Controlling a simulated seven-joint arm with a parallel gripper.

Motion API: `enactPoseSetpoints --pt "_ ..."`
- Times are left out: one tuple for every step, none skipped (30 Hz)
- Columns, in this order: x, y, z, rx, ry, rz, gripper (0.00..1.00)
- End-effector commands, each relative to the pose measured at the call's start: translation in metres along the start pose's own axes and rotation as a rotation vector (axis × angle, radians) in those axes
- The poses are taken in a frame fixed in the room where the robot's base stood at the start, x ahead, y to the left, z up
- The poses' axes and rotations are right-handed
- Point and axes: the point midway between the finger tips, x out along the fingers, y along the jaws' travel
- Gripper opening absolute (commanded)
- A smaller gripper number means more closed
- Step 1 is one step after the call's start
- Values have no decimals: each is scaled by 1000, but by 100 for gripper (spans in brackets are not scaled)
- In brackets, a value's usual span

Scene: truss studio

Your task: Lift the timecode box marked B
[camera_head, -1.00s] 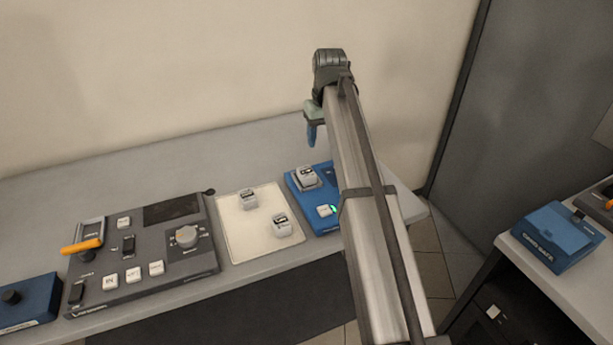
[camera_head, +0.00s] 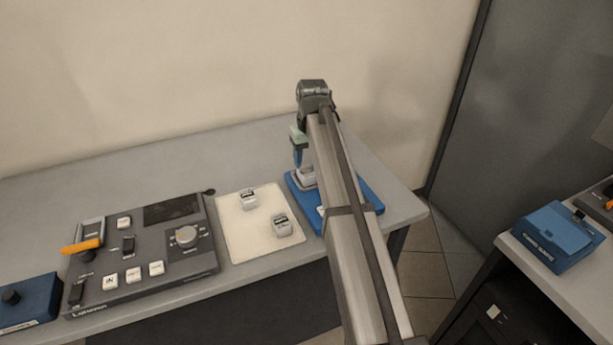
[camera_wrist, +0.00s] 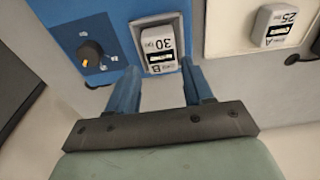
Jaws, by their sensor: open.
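The timecode box marked B (camera_wrist: 160,48) is a small grey-white box with a dark display reading 30. It sits in a dark-edged recess on the blue base (camera_wrist: 72,24). In the head view the box (camera_head: 306,177) is partly hidden by my arm, and so is the blue base (camera_head: 371,189). My gripper (camera_wrist: 160,78) is open and empty, its two blue fingers pointing toward the box's near end, one on each side. In the head view my gripper (camera_head: 298,160) is just above the box; contact cannot be told.
A cream mat (camera_head: 233,237) left of the base holds two similar boxes (camera_head: 249,199) (camera_head: 282,226); one reads 25 in the wrist view (camera_wrist: 274,25). A dark control panel (camera_head: 150,240) stands further left. A blue case (camera_head: 555,238) is on the right-hand table. The back of the table is clear.

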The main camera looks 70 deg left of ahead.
Motion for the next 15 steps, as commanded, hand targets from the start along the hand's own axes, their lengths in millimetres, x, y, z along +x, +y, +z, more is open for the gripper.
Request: enactPoseSetpoints --pt "3 0 0 0 0 0 51" --pt "5 0 0 0 0 0 51" --pt "8 -1 1 0 -1 0 51" --pt "11 -1 1 0 -1 0 51" --pt "15 -1 1 0 -1 0 51" --pt "20 -1 2 0 -1 0 51" --pt "24 -1 2 0 -1 0 51" --pt "28 -2 2 0 -2 0 51" --pt "34 -2 2 0 -2 0 51" --pt "38 -2 2 0 -1 0 51" --pt "41 -2 2 0 -1 0 51" --pt "45 -2 2 0 -1 0 51" --pt "47 -2 2 0 -1 0 51" --pt "49 -2 2 0 0 0 51" --pt "50 -2 2 0 0 0 51"
